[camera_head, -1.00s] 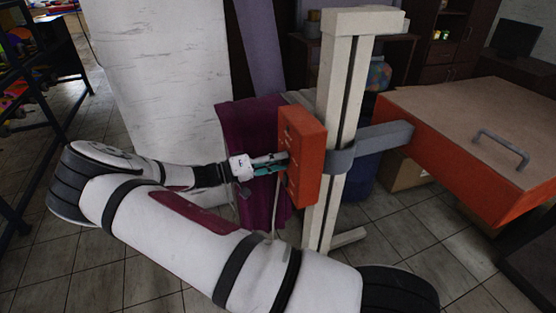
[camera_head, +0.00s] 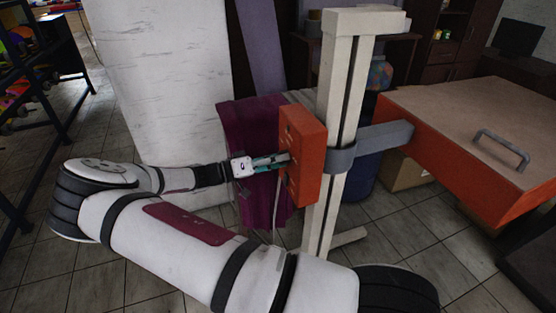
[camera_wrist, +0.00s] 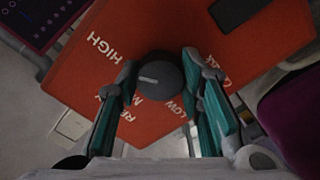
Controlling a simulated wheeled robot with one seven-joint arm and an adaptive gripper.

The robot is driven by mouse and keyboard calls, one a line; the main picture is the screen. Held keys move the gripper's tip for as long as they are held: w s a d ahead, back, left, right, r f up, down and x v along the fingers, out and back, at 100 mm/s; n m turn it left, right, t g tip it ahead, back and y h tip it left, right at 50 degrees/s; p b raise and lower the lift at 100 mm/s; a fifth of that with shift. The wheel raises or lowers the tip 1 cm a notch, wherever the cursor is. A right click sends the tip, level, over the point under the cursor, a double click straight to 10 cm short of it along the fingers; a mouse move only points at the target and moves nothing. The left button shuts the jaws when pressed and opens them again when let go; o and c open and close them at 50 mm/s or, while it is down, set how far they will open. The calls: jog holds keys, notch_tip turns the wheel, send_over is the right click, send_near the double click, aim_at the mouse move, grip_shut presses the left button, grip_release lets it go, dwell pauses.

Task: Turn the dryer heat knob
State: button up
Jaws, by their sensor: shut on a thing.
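The orange-red dryer control box (camera_head: 306,155) is fixed to a pale upright post, and my gripper (camera_head: 272,161) reaches its left face. In the wrist view, the round dark grey heat knob (camera_wrist: 160,78) sits on the orange panel (camera_wrist: 85,72) between my two teal-padded fingers (camera_wrist: 158,90). The fingers are closed around it. A short pale line on the knob points roughly to the left in that view. White words including HIGH and LOW are printed around it, and other labels are partly covered by the fingers. The knob is hidden in the head view.
A grey bracket (camera_head: 385,138) joins the post (camera_head: 334,110) to a large orange dryer unit with a tan top (camera_head: 480,115). A purple cloth (camera_head: 250,125) hangs behind my gripper. A white panel (camera_head: 165,80) stands behind my arm. Shelving (camera_head: 35,120) is at far left.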

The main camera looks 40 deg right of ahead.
jog(key=o, duration=1.2)
jog(key=shift+c, duration=0.2)
jog(key=v, duration=1.2)
